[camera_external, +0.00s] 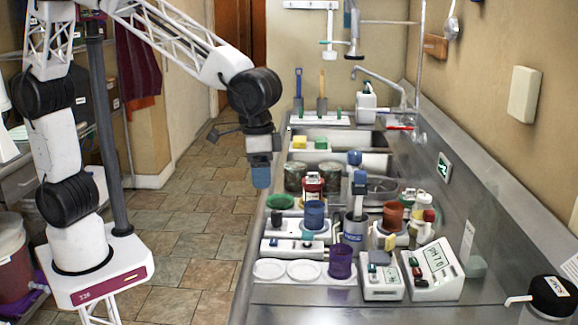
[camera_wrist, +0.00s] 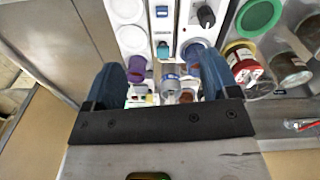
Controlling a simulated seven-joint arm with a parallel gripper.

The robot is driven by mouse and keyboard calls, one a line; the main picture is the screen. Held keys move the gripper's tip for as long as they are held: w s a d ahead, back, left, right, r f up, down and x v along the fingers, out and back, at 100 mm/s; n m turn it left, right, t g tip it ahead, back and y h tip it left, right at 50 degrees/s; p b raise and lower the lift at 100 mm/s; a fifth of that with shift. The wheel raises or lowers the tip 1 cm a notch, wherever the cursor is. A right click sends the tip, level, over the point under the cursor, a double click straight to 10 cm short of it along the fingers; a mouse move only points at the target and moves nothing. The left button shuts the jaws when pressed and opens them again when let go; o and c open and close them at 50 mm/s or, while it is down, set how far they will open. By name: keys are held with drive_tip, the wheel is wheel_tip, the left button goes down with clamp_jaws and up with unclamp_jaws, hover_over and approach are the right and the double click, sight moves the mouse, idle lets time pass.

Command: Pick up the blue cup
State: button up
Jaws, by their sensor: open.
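The blue cup (camera_external: 315,214) stands upright on a white round-topped device on the steel counter, right of and lower in the picture than my gripper. In the wrist view the blue cup (camera_wrist: 194,50) is beside the tip of the right finger, which partly hides it. My gripper (camera_external: 261,177) hangs with blue fingers pointing down, near the counter's left edge in the external view. In the wrist view my gripper (camera_wrist: 163,74) has its fingers wide apart, with no object held between them.
A purple cup (camera_external: 341,261) stands nearer the front, and an orange-brown cup (camera_external: 392,214) to the right. A grey mug (camera_external: 355,229) with a blue-handled tool stands close right of the blue cup. A red-lidded jar (camera_external: 313,186) is just behind. White dishes (camera_external: 269,269) lie at front left.

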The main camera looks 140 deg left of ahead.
sight(315, 211)
drive_tip(key=w+a+f+n, duration=0.1)
drive_tip(key=a+f, duration=0.2)
drive_tip(key=a, duration=0.4)
drive_tip(key=w+a+f+n, duration=0.2)
drive_tip(key=a+f, duration=0.1)
drive_tip(key=a, duration=0.4)
drive_tip(key=shift+w+g, duration=0.15)
drive_tip(key=shift+g, duration=0.15)
drive_tip(key=shift+f, duration=0.2)
drive_tip(key=shift+f, duration=1.2)
drive_tip(key=shift+f, duration=0.1)
drive_tip(key=shift+a+f, duration=0.1)
drive_tip(key=shift+f, duration=2.4)
drive_tip(key=shift+c, duration=0.3)
drive_tip(key=c, duration=1)
